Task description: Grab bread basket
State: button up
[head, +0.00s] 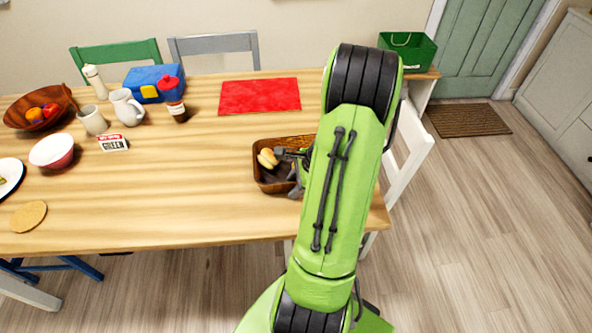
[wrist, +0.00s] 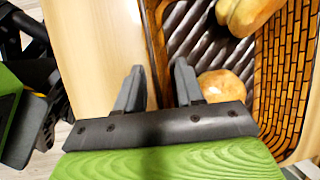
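The bread basket (head: 271,187) is a brown woven, open container near the right end of the table, partly hidden by my arm in the head view. It holds rolls (head: 267,158). In the wrist view, the woven wall of the basket (wrist: 289,75) is at the right, with rolls (wrist: 222,86) on a ridged dark bottom. My gripper (wrist: 157,78) is open at one side of the basket. Its two fingers stand apart, with the basket's edge running between them in the picture. I cannot tell whether they touch it.
The wooden table (head: 190,195) is bare left of the basket. A red mat (head: 260,96) lies behind it. A white chair (head: 412,150) is at the table's right end.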

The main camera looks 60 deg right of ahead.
jog(key=shift+r, duration=0.15)
jog(key=shift+c, duration=0.4)
grip_shut()
jog(key=shift+r, duration=0.1)
